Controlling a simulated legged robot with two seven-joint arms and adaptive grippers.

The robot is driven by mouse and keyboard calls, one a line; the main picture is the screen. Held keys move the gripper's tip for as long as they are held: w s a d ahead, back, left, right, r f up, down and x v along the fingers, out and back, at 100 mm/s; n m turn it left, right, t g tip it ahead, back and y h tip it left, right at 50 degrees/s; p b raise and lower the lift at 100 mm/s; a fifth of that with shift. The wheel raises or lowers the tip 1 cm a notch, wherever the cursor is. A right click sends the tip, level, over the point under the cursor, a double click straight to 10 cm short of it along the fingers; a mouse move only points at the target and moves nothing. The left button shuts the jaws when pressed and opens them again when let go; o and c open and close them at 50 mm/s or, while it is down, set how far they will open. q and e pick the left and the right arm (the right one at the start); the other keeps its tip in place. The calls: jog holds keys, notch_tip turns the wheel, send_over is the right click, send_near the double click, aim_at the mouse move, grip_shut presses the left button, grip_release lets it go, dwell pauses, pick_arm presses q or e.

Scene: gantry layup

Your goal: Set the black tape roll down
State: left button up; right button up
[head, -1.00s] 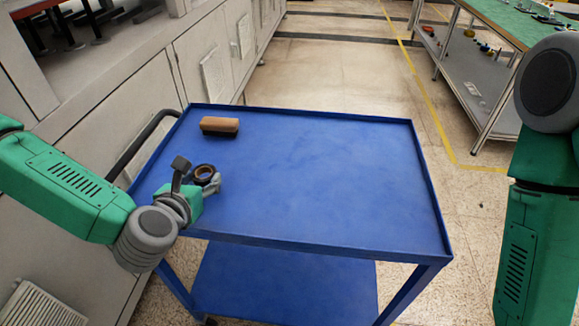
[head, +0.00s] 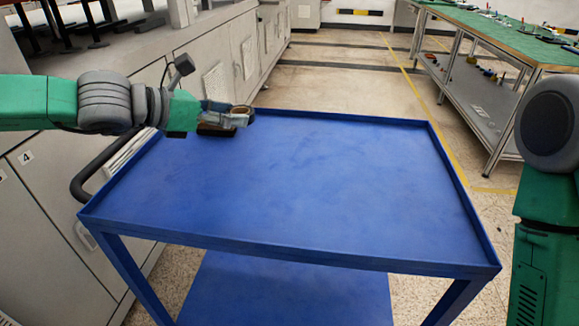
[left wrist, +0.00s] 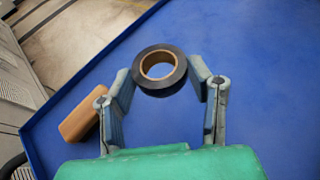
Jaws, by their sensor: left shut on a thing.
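The black tape roll (left wrist: 159,84) has a tan inner core. In the left wrist view it sits between the two fingertips of my left gripper (left wrist: 159,78), which is shut on it. In the head view my left gripper (head: 238,110) holds the roll (head: 242,109) near the far left corner of the blue cart top (head: 330,190). I cannot tell the exact gap between the roll and the cart top. My right gripper is not in view; only my right arm shows at the right edge.
The cart has a raised rim. Most of its top is clear. Grey cabinets (head: 205,65) stand at the left, a green-topped workbench (head: 500,35) at far right.

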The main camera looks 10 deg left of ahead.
pick_arm(q)
notch_tip(320, 180, down, 6)
jog(key=b, duration=0.3)
jog(key=shift+w+a+f+b, duration=0.1)
jog(key=shift+a+f+b, duration=0.05)
jog(key=shift+b, duration=0.15)
notch_tip(320, 180, down, 4)
jog(key=shift+r+b, duration=0.15)
jog(key=shift+b, duration=0.85)
jog(key=shift+r, duration=0.1)
jog(key=o, duration=1.1)
jog(key=shift+o, duration=0.2)
jog(key=shift+r, duration=0.1)
jog(key=p+v, duration=0.2)
jog(key=v, duration=0.1)
jog(key=p+v, duration=0.2)
jog(key=v, duration=0.2)
jog(key=p+v, duration=0.2)
jog(key=v, duration=0.1)
jog(key=shift+a+r, duration=0.1)
jog(key=shift+r, duration=0.25)
jog(key=shift+s+a+p, duration=0.4)
jog(key=shift+s+p, duration=0.1)
jog(key=shift+s, duration=0.2)
